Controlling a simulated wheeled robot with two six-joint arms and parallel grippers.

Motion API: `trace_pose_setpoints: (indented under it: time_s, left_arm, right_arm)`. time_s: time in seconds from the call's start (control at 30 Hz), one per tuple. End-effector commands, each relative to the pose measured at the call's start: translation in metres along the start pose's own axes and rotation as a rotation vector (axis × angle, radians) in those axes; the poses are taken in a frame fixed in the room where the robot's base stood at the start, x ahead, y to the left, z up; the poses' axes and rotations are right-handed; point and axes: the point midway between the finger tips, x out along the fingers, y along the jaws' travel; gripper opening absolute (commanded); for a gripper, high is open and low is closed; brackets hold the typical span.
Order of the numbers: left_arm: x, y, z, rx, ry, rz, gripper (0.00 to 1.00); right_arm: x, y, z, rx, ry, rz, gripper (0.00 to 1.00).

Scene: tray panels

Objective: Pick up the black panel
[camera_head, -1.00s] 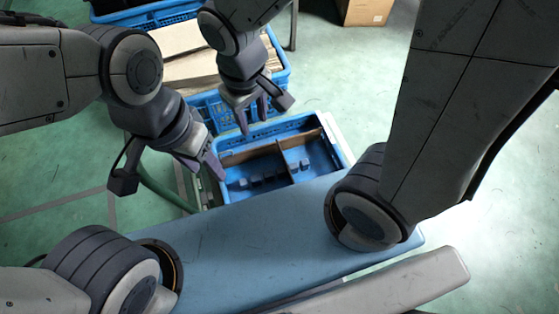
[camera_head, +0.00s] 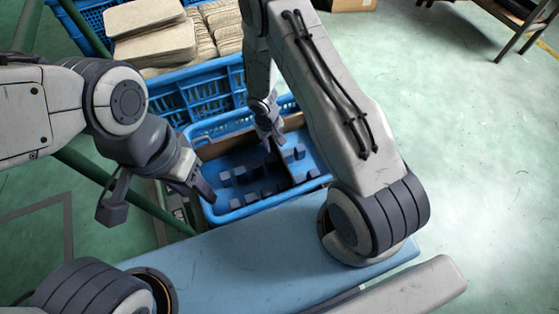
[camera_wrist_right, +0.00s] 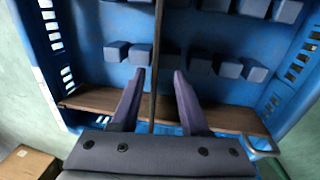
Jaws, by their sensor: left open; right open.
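A blue tray (camera_head: 211,218) stands beyond the blue bench, with rows of small blue-grey blocks inside. In the right wrist view, a thin dark upright strip, apparently the black panel (camera_wrist_right: 158,45) seen edge-on, runs between the blocks. My right gripper (camera_wrist_right: 158,72) is open, with one finger on each side of this strip and gaps showing on both sides. In the head view my right gripper (camera_head: 274,141) reaches down into the tray and partly hides the panel. My left gripper (camera_head: 204,189) is open and empty at the tray's left rim.
A brown divider (camera_wrist_right: 225,118) crosses the tray close to my right fingers. A larger blue crate (camera_head: 196,108) with stacked beige panels (camera_head: 158,46) stands behind the tray. A blue bench top (camera_head: 240,250) lies in front. Green floor is open at right.

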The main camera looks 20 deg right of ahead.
Motion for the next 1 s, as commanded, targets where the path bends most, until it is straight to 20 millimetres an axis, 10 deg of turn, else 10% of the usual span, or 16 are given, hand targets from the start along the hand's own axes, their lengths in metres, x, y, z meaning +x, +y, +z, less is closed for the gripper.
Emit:
trace_pose_setpoints:
  time_s: [0.6, 0.93, 1.0]
  left_arm:
    - [0.050, -0.004, 0.003, 0.000, -0.001, 0.000, 0.50]
    - [0.051, -0.004, 0.003, 0.000, 0.000, 0.000, 0.50]
    - [0.051, -0.004, 0.003, 0.000, 0.000, 0.000, 0.50]
  right_arm:
    - [0.080, 0.006, 0.002, 0.000, -0.001, 0.000, 0.45]
    - [0.085, 0.007, 0.002, 0.000, 0.000, 0.000, 0.45]
    - [0.085, 0.007, 0.002, 0.000, -0.001, 0.001, 0.26]
